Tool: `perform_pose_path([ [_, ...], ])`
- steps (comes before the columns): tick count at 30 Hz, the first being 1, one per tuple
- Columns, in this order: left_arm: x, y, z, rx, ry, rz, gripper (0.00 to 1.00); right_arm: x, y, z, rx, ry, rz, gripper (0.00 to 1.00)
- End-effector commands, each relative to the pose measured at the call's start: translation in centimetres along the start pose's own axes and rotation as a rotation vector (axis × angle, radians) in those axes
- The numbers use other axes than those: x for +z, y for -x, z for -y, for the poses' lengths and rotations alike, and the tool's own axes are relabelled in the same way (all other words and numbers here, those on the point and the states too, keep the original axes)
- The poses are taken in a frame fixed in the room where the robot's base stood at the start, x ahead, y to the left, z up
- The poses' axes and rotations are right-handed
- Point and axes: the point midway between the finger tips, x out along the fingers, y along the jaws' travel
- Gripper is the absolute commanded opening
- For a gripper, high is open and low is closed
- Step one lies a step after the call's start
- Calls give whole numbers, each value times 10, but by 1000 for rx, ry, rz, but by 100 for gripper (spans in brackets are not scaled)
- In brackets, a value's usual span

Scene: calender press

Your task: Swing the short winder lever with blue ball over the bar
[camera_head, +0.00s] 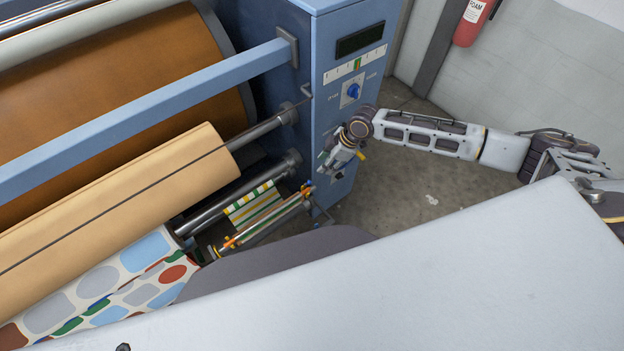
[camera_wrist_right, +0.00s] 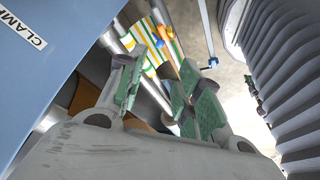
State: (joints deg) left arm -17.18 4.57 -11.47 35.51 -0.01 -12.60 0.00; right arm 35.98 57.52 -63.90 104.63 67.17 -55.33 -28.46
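In the head view, my right gripper (camera_head: 327,168) is beside the blue cabinet's lower front corner, near the winder; the blue ball is hard to pick out there. The winder bar (camera_head: 268,220), with orange parts, sits below the striped fabric (camera_head: 253,205). My right gripper (camera_wrist_right: 158,66) is open, with nothing visible between its fingers. My left gripper is not in view.
The blue cabinet (camera_head: 340,120) with its blue knob (camera_head: 354,91) stands close beside my right arm. Large rolls (camera_head: 110,200) and a blue beam (camera_head: 140,112) lie to the left. Open floor (camera_head: 430,190) is to the right; a fire extinguisher (camera_head: 473,20) hangs behind.

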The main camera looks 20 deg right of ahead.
Motion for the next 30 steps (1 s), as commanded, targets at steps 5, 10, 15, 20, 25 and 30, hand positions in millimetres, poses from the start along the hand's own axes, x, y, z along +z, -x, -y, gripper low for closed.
perform_pose_path([
  [5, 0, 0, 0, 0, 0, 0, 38, -1, -8, 1, -1, 1, 0, 35],
  [10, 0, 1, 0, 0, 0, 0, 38, -1, -23, 1, -2, 0, 0, 35],
  [15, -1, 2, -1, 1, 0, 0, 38, -1, -42, 0, -1, 0, 0, 35],
  [20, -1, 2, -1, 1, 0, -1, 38, -1, -60, 0, -1, 1, 0, 35],
  [25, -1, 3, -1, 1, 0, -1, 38, 0, -78, 0, -1, 0, 0, 35],
  [30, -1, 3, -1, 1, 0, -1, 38, 0, -95, 0, -1, -1, 0, 35],
])
